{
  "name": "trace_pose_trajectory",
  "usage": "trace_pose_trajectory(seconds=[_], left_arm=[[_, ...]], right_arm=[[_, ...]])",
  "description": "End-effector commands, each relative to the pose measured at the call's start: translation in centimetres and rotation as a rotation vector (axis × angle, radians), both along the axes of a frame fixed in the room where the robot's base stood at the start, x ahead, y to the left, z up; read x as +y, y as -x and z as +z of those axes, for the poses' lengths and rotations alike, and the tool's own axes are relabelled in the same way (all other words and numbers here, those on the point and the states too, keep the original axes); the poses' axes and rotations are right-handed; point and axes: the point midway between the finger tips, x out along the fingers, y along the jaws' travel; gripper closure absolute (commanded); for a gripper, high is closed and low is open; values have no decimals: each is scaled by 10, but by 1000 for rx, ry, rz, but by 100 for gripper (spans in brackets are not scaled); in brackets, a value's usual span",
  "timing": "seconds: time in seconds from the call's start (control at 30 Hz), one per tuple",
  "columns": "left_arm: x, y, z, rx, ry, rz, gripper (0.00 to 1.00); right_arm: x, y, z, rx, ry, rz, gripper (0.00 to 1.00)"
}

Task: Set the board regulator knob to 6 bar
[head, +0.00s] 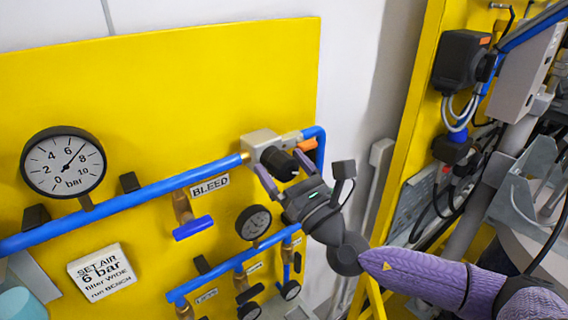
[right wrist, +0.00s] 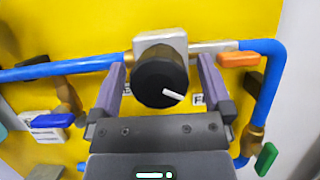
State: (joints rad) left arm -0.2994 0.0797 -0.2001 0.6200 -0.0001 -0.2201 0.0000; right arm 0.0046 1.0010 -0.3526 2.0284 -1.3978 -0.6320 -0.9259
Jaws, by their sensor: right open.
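The black regulator knob (head: 279,163) sits on a grey regulator body (head: 261,141) at the right end of the blue pipe on the yellow board. In the right wrist view the knob (right wrist: 158,85) faces me, its white mark pointing right and slightly down. My right gripper (head: 282,171) is open, with one finger on each side of the knob; in the wrist view (right wrist: 162,88) gaps show beside it. The large gauge (head: 62,163) has its needle between 6 and 8 bar. A sign (head: 102,272) reads "SET AIR 6 bar". My left gripper is not in view.
The orange handle (head: 307,145) is close to the right of the knob. A blue BLEED valve handle (head: 193,228) and a small gauge (head: 254,222) are below the pipe. A green handle (right wrist: 266,158) is lower right. Another yellow frame with cables stands at right.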

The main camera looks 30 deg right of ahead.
Motion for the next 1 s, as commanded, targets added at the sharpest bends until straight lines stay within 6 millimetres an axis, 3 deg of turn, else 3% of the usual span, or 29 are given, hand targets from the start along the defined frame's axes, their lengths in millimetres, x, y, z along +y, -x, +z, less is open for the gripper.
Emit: trace_pose_trajectory(seconds=[0.13,0.17,0.57,1.0], left_arm=[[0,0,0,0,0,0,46],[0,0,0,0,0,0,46],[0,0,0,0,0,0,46],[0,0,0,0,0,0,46]], right_arm=[[0,0,-1,1,0,0,0],[0,0,-1,1,0,0,4],[0,0,-1,1,0,0,89],[0,1,-1,10,-121,0,89]])
